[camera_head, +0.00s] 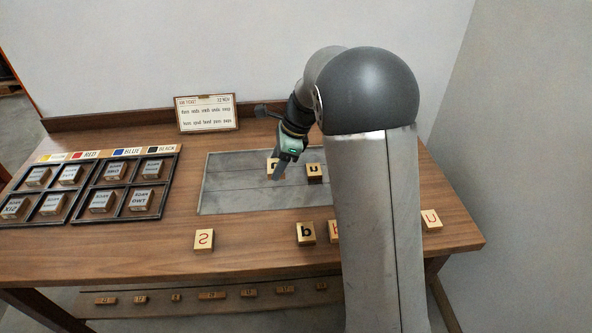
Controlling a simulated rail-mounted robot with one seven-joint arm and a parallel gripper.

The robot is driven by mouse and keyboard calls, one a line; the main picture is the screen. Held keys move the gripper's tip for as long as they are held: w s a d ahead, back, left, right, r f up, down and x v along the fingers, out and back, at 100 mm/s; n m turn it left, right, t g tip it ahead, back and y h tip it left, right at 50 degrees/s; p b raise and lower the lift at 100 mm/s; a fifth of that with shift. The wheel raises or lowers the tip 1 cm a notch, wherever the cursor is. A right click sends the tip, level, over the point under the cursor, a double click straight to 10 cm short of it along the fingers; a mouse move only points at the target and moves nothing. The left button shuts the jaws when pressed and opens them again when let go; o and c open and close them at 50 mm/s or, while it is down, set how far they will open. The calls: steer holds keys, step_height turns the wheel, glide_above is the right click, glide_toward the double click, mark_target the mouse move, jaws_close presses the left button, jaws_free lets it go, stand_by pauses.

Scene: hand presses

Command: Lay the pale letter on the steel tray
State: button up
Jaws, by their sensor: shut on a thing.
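The steel tray (235,195) is a flat grey plate lying on the wooden table. My gripper (279,174) is over the middle of the tray, pointing down. It is shut on a pale wooden letter block (271,163) with a dark character, partly hidden by the fingers. The block is at or just above the tray; I cannot tell whether it touches. Another letter block (314,172) with a black character sits on the tray just to the right, apart from it.
In front of the tray stand an S block (204,239), a black-lettered block (306,233), a block (333,231) partly behind my arm, and a red-lettered block (432,219). Black type cases (76,203) stand left. A framed card (207,113) stands behind.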

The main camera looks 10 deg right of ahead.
steer(key=w+d+f+p, duration=0.1)
steer(key=w+d+f, duration=0.25)
steer(key=w, duration=0.25)
glide_above(287, 176)
steer(key=s+d, duration=0.1)
steer(key=f, duration=0.2)
steer(key=f+p, duration=0.1)
steer(key=shift+s+f, duration=0.2)
steer(key=shift+f, duration=0.2)
steer(key=shift+w+d+f, duration=0.3)
steer(key=shift+w+f, duration=0.2)
steer(key=shift+f, duration=1.75)
steer(key=shift+f, duration=0.2)
steer(key=o, duration=0.9)
steer(key=shift+o, duration=0.2)
steer(key=shift+r, duration=0.15)
